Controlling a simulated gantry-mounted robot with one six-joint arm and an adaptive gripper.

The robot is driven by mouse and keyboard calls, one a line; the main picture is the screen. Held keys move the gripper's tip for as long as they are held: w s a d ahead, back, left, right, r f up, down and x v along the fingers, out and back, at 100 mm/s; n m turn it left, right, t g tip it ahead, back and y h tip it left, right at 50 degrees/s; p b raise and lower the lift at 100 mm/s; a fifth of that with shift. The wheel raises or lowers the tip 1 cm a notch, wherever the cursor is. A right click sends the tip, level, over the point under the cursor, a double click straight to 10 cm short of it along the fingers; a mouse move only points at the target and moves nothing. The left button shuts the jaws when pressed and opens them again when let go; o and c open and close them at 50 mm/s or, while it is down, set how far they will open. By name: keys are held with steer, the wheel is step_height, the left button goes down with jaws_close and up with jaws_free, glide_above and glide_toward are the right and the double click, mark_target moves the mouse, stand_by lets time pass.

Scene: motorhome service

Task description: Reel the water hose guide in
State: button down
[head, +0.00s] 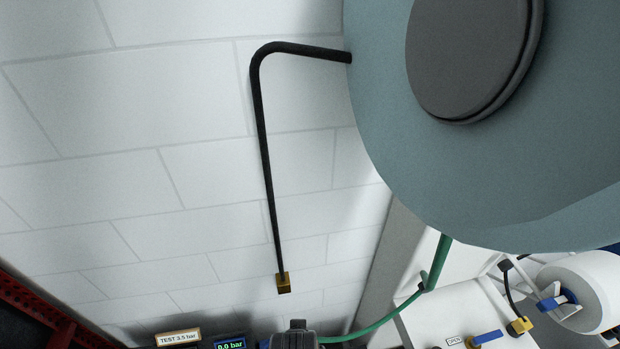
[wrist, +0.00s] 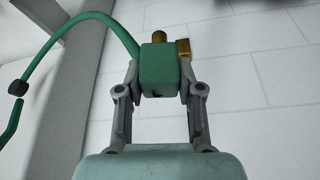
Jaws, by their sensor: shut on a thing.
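The green hose guide block (wrist: 159,72) has a brass fitting (wrist: 159,37) on its top. My gripper (wrist: 161,78) is shut on this block, with one finger on each side. A green hose (wrist: 112,24) leaves the block and curves left through a dark collar (wrist: 18,87). In the head view the green hose (head: 390,315) runs from behind my large blue-grey arm link down to the bottom edge. The block cannot be made out in the head view. A second brass piece (wrist: 183,47) shows just right of the block; whether it touches cannot be told.
A black pipe (head: 264,160) with a brass end (head: 283,283) hangs before the white block wall. A pressure display (head: 230,342) reads 0.0 bar, beside a "TEST 3.5 bar" label (head: 178,337). A white cylinder (head: 592,290) and a blue-levered valve (head: 485,338) are lower right.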

steer(key=s+a, duration=0.3)
steer(key=a, duration=0.5)
steer(key=shift+s+a+r, duration=0.35)
steer(key=s+a, duration=0.4)
steer(key=a, duration=0.7)
steer(key=shift+s+r, duration=0.35)
steer(key=shift+a, duration=0.1)
steer(key=a, duration=0.1)
steer(key=s+a, duration=0.1)
steer(key=a, duration=0.1)
steer(key=s+a, duration=0.1)
steer(key=shift+a+r, duration=0.15)
steer(key=shift+a, duration=0.2)
